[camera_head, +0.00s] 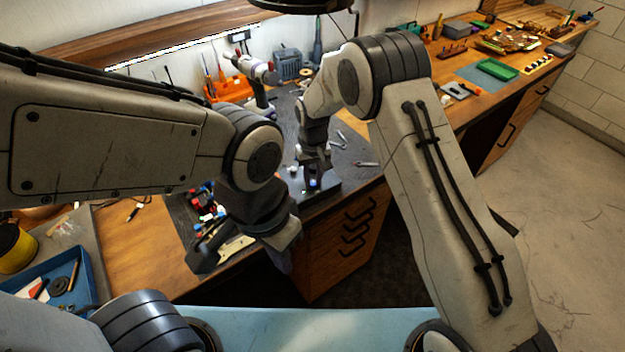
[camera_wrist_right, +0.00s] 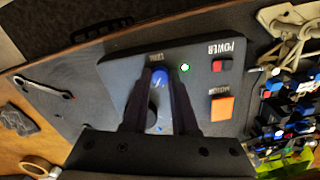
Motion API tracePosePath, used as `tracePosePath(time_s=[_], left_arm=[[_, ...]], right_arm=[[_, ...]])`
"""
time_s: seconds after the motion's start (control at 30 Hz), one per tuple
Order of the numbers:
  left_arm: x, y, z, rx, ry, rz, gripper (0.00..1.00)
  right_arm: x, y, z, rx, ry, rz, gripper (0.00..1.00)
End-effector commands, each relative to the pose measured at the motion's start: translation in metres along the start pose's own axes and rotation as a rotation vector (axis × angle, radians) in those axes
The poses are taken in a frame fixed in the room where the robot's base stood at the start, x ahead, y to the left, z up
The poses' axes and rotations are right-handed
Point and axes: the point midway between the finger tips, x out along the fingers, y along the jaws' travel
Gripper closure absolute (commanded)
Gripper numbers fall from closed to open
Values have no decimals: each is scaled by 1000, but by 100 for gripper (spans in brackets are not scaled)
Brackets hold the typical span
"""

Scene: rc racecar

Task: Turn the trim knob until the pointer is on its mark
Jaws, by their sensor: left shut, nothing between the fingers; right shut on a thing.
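A dark control box (camera_wrist_right: 195,52) fills the middle of the right wrist view; its lettering appears upside down. The trim knob (camera_wrist_right: 162,90) shows as a blue-lit dark piece between the fingers of my right gripper (camera_wrist_right: 160,78), which is shut on it. The pointer and its mark cannot be made out; the fingers cover much of the knob. In the head view, my right gripper (camera_head: 313,180) points down at the box (camera_head: 325,190) near the bench's front edge.
The box also carries a lit indicator (camera_wrist_right: 185,68), a red power switch (camera_wrist_right: 218,66) and an orange button (camera_wrist_right: 222,107). Colourful parts and cables (camera_wrist_right: 285,110) lie close beside it. A wrench (camera_wrist_right: 45,88) lies on the mat. A blue tray (camera_head: 60,275) stands at lower left.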

Motion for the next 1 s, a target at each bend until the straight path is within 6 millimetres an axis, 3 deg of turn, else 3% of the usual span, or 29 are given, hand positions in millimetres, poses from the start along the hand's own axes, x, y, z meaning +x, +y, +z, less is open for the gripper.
tracePosePath(time_s=[0.43,0.47,0.53,0.87,1.0], left_arm=[[0,0,0,0,0,0,100],[0,0,0,0,0,0,100],[0,0,0,0,0,0,100],[1,0,0,0,0,0,100],[7,0,0,0,0,0,100]], right_arm=[[-1,0,0,13,0,0,100],[-1,0,0,13,0,0,70],[-1,0,0,13,1,0,44],[-1,0,0,12,1,0,44],[-13,0,-1,12,4,0,44]])
